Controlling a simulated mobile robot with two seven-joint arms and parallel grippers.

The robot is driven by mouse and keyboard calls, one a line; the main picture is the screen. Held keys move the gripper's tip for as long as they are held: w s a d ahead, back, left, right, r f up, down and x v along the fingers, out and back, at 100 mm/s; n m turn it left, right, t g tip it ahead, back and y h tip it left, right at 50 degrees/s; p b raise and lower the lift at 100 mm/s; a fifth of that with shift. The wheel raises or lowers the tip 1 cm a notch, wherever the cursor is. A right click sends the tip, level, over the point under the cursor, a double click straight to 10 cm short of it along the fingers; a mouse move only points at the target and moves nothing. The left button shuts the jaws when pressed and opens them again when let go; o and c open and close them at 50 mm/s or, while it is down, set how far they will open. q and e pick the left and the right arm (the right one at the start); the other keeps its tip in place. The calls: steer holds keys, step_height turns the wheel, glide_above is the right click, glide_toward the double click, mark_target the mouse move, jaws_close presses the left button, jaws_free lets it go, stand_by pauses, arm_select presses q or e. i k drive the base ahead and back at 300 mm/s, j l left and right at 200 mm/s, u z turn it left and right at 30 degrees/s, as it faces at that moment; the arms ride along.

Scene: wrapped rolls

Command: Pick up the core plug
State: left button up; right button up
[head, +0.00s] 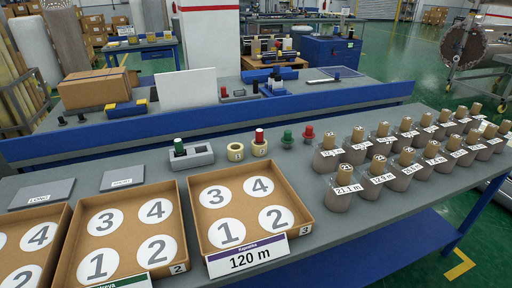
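Small plug-like pieces stand along the middle of the grey table; which one is the core plug I cannot tell for sure. A green plug (287,137) and a red plug (309,133) stand on the bare table. Another green-topped piece (179,147) sits in a grey holder (202,155). A red-topped piece (260,137) stands in a cream ring (260,149), with a second cream ring (235,152) to its left. Neither of my grippers is in view.
Several wrapped rolls with length labels (337,196) fill the table's right side. Cardboard trays with numbered circles, one (300,217) behind a "120 m" card (248,257), line the front left. Two grey plates (124,178) lie behind them. A blue-edged bench (350,97) stands beyond.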

mark_target(308, 134)
steer(key=l+u, duration=0.2)
steer(key=u, duration=0.55)
steer(key=l+u, duration=0.3)
steer(key=k+l+u, duration=0.3)
steer(key=l, duration=0.15)
steer(key=k+l+u, duration=0.1)
steer(key=l, duration=0.35)
steer(key=k+l+u, duration=0.1)
steer(key=l, duration=0.3)
